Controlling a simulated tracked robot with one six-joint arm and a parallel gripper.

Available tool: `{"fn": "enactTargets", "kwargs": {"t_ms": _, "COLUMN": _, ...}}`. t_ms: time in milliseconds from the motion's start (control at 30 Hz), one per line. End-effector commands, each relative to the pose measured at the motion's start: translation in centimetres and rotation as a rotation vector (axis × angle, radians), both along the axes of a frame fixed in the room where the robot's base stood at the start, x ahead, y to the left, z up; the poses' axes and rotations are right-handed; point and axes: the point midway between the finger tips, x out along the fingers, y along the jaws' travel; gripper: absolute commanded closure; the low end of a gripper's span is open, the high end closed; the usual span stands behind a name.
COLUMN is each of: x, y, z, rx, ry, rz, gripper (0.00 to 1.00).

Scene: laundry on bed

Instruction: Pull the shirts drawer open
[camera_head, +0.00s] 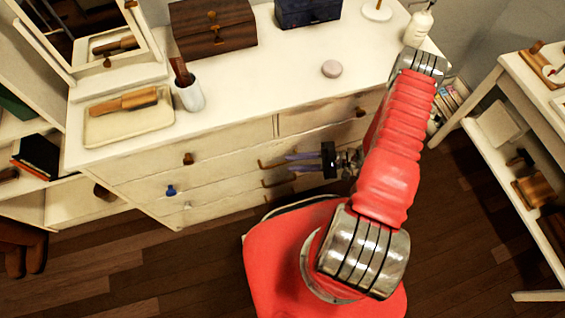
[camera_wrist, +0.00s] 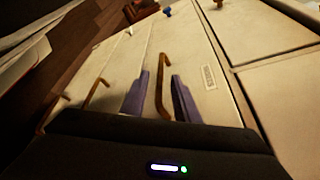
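The white dresser (camera_head: 235,166) has several drawers, all looking shut. I cannot tell by a readable name which is the shirts drawer; a small label plate (camera_wrist: 208,77) in the wrist view is too small to read. My gripper (camera_head: 302,163) is in front of the drawer fronts with its two purple fingers spread. In the wrist view my gripper (camera_wrist: 162,98) is open, with a bent brass handle (camera_wrist: 163,68) between the fingers, apparently not gripped. A second brass handle (camera_wrist: 97,88) is left of the fingers. Whether a finger touches the handle is unclear.
A brown knob (camera_head: 187,158), a blue knob (camera_head: 170,190) and a pale knob (camera_head: 187,205) are on the left of the drawers. The dresser top carries a wooden box (camera_head: 212,30), a tray (camera_head: 128,118) and a cup (camera_head: 190,96). Wooden floor (camera_head: 150,270) lies clear in front.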

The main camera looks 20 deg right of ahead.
Motion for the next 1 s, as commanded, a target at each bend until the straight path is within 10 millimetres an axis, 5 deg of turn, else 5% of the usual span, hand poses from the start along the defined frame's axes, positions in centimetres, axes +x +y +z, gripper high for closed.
{"fn": "enactTargets", "kwargs": {"t_ms": 433, "x": 1.7, "y": 5.1, "z": -1.1, "rx": 0.001, "ry": 0.001, "rz": 0.004, "gripper": 0.72}}
{"fn": "enactTargets", "kwargs": {"t_ms": 833, "x": 1.9, "y": 5.7, "z": -1.3, "rx": 0.0, "ry": 0.0, "rz": 0.002, "gripper": 0.72}}
{"fn": "enactTargets", "kwargs": {"t_ms": 1000, "x": 1.9, "y": 5.7, "z": -1.3, "rx": 0.0, "ry": 0.0, "rz": 0.002, "gripper": 0.83}}
